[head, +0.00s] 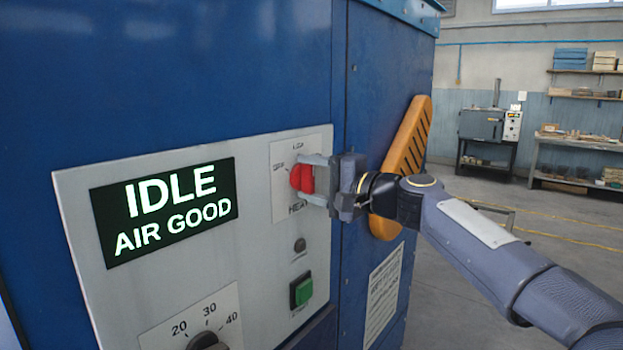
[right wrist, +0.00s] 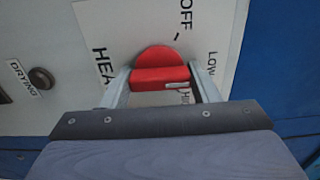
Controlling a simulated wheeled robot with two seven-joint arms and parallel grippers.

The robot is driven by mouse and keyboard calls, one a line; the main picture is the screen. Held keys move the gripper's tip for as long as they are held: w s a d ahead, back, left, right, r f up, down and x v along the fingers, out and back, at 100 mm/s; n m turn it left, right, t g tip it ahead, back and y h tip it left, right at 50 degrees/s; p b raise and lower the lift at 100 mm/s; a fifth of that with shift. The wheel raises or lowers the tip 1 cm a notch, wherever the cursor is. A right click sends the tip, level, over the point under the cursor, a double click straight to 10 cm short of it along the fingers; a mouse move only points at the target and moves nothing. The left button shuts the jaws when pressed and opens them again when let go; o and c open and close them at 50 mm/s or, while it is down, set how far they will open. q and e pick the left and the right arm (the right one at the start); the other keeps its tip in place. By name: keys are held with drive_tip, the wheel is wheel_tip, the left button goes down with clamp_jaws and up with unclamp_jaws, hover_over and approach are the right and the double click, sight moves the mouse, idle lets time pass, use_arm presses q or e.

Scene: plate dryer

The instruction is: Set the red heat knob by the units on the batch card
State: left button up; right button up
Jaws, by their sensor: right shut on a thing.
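The red heat knob (head: 301,178) is on the grey control panel (head: 75,190), above its HEAT label. In the head view OFF is at its left and LOW above it. My right gripper (head: 309,180) is shut on the knob, one finger above and one below. In the right wrist view the fingers (right wrist: 161,80) flank the red knob (right wrist: 158,56). HIGH lettering is partly hidden at its lower edge, and I cannot tell the knob's exact setting. A white printed sheet (head: 384,293) is on the cabinet's side, too small to read. My left gripper is not in view.
The screen (head: 163,211) reads IDLE, AIR GOOD. A black dial (head: 206,341) marked 20, 30, 40 is below it. A green button (head: 302,290) and a dark round lamp (head: 300,245) are below the knob. An orange handle (head: 408,150) stands out behind my right gripper.

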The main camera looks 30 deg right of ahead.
drive_tip(key=o, duration=1)
drive_tip(key=b+v, duration=0.1)
drive_tip(key=v, duration=0.6)
drive_tip(key=shift+s+d, duration=0.15)
drive_tip(key=shift+s, duration=0.25)
